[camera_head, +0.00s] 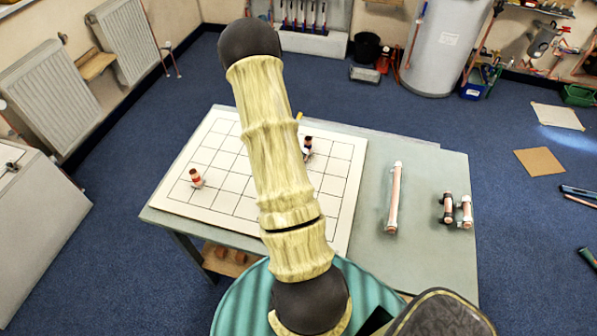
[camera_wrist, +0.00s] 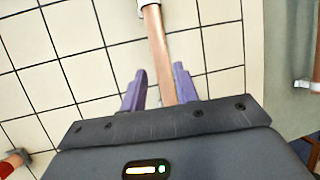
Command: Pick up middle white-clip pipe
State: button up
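In the wrist view a copper pipe (camera_wrist: 159,45) runs down between the two purple fingers of my gripper (camera_wrist: 159,70). A white clip shows on it at the top edge. A narrow gap shows between the left finger and the pipe; the right finger is close beside it. The fingers look open. In the head view my arm hides this pipe and my gripper. Another long copper pipe with white ends (camera_head: 395,197) lies on the grey table, right of the white board. A short white-clip pipe (camera_head: 466,211) lies farther right.
The white gridded board (camera_head: 222,197) covers the left of the table (camera_head: 430,262). A short pipe with black clips (camera_head: 447,208) lies beside the short white-clip one. The table's front right is clear.

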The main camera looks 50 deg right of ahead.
jog(key=shift+p+x, duration=0.6)
jog(key=shift+x, duration=1.85)
jog(key=shift+d, duration=0.1)
jog(key=shift+s, duration=0.2)
jog(key=shift+w, duration=0.1)
grip_shut()
jog(key=shift+r, duration=0.1)
notch_tip(320, 180, up, 10)
jog(key=shift+f+p, duration=0.1)
jog(key=shift+p, duration=0.65)
